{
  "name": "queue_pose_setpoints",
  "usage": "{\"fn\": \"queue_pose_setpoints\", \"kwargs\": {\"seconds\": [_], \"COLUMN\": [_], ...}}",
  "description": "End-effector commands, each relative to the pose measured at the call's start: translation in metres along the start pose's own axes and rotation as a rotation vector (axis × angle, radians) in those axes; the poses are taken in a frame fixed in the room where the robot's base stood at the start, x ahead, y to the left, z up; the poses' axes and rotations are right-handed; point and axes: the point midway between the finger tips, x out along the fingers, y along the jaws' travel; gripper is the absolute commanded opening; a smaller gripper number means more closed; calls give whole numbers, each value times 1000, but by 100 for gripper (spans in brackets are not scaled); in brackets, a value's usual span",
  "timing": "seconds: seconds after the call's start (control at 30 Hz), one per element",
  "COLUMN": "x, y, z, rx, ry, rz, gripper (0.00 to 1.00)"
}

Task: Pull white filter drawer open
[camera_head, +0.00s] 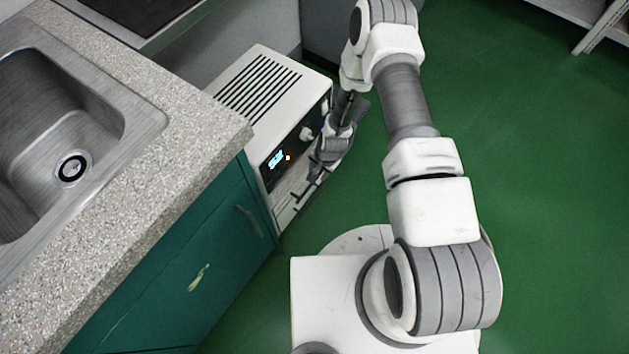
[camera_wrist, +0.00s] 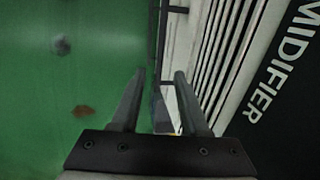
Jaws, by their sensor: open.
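The white filter drawer (camera_head: 287,208) is the pale lower front of a white humidifier (camera_head: 262,80), below its black panel. My arm and gripper hide part of it in the head view. In the wrist view the slatted white front (camera_wrist: 212,55) lies right of centre. A dark bar (camera_wrist: 155,40), which looks like its handle, stands off this front on a short bracket. My gripper (camera_wrist: 160,75) is open, its fingertips on either side of the bar's line. I cannot tell whether they touch it. In the head view my gripper (camera_head: 317,172) is close to the humidifier's front.
A teal cabinet (camera_head: 180,270) with a speckled counter (camera_head: 190,130) and steel sink (camera_head: 60,120) stands left of the humidifier. The green floor (camera_head: 540,150) is open to the right. A pale shelf (camera_head: 600,25) stands at the upper right.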

Motion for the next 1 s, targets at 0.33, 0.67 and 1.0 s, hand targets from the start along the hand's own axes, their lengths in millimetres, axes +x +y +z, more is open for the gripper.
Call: {"fn": "queue_pose_setpoints", "kwargs": {"seconds": [0.33,0.67,1.0], "x": [62,70,70], "y": [1,0,0], "z": [0,0,0], "rx": [-1,0,0], "ry": [1,1,0], "rz": [0,0,0], "gripper": [45,45,3]}}
